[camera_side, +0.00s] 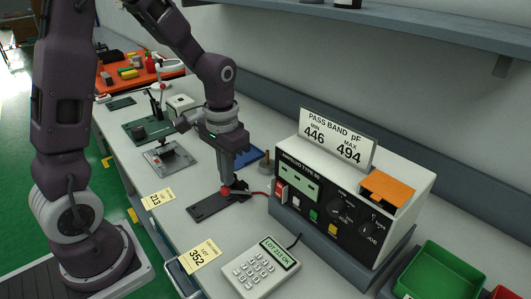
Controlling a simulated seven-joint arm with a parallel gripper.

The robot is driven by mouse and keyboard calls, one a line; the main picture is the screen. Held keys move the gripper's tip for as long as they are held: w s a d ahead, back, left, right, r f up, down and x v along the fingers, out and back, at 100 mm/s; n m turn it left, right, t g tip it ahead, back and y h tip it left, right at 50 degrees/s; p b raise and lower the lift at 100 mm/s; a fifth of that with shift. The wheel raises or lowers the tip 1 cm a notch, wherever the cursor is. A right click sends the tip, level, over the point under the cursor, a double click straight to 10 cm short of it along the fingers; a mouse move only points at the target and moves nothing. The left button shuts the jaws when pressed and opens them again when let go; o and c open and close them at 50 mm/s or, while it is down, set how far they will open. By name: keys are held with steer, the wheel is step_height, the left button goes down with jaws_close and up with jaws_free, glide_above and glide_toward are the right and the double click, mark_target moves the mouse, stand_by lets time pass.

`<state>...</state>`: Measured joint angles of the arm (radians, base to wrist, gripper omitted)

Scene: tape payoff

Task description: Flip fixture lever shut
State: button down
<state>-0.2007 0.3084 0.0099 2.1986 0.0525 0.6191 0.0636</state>
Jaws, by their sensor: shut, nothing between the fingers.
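The fixture (208,207) is a dark flat plate on the white bench, in front of the tester box. Its lever has a red knob (225,190) at the plate's far right end. My gripper (228,181) points straight down over that end, with its fingers shut and its tips right at the red knob. I cannot tell whether the tips touch the knob. The lever's arm is mostly hidden by the gripper and too small to read its angle. A red cable runs from the fixture's right side toward the tester.
The tester (330,204) with a pass band sign (337,139) stands right of the fixture. A keypad (261,267) and lot cards (199,255) lie in front. A grey plate with a small device (171,159) lies behind left. A green bin (441,272) is at lower right.

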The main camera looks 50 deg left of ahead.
steer(key=shift+s+f, duration=0.6)
steer(key=shift+s, duration=0.25)
steer(key=shift+s+f+t, duration=0.55)
steer(key=shift+s+t, duration=0.05)
steer(key=shift+s, duration=0.1)
step_height(320, 180, up, 8)
steer(key=shift+t, duration=0.3)
steer(key=shift+d+f, duration=0.1)
